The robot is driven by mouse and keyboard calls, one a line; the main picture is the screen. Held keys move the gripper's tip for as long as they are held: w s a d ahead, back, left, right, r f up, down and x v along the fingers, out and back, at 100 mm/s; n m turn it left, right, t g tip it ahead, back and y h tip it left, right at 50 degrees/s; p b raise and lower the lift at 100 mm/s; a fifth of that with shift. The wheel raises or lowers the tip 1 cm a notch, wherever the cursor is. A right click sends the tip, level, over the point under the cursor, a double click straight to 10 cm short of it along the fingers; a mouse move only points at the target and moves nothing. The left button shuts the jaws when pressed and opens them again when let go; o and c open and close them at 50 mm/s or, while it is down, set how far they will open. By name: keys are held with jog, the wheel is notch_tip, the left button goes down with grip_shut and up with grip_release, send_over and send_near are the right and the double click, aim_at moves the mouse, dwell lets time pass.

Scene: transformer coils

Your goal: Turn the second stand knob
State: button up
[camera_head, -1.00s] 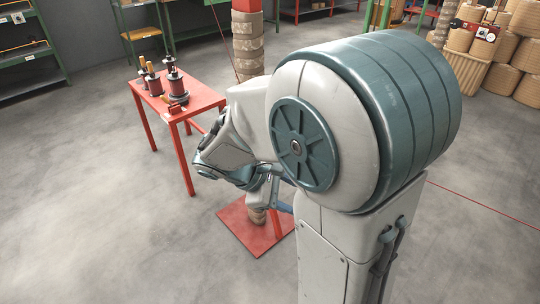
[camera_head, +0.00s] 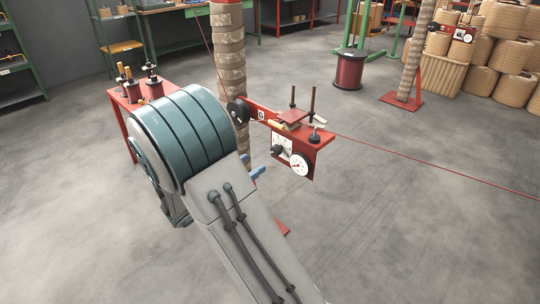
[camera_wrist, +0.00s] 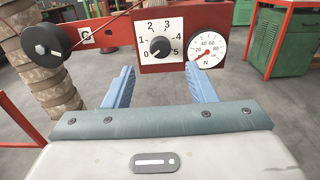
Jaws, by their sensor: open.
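A red stand box (camera_head: 300,152) on a wrapped post carries a white dial plate with a black knob (camera_wrist: 160,47); the knob also shows in the head view (camera_head: 278,150). The plate is numbered 0 to 5, and the knob's white mark points to the lower left, near 0. A round gauge (camera_wrist: 207,47) marked N sits right of it. My gripper (camera_wrist: 160,69) is open and empty, its blue fingers apart below and in front of the knob, one towards each side, not touching it. In the head view my arm hides most of the gripper.
A black wheel (camera_wrist: 46,45) sits on the red arm left of the dial. A thin red wire (camera_head: 430,170) runs to the right. A red table (camera_head: 122,112) with coil parts stands left. Another stand with a gauge (camera_head: 460,33) is at the back right. Floor at right is clear.

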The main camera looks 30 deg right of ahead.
aim_at(274, 151)
jog(key=x, duration=0.8)
jog(key=shift+w+d+b, duration=0.1)
jog(key=shift+d+b, duration=0.1)
jog(key=shift+b, duration=0.2)
jog(key=c, duration=1)
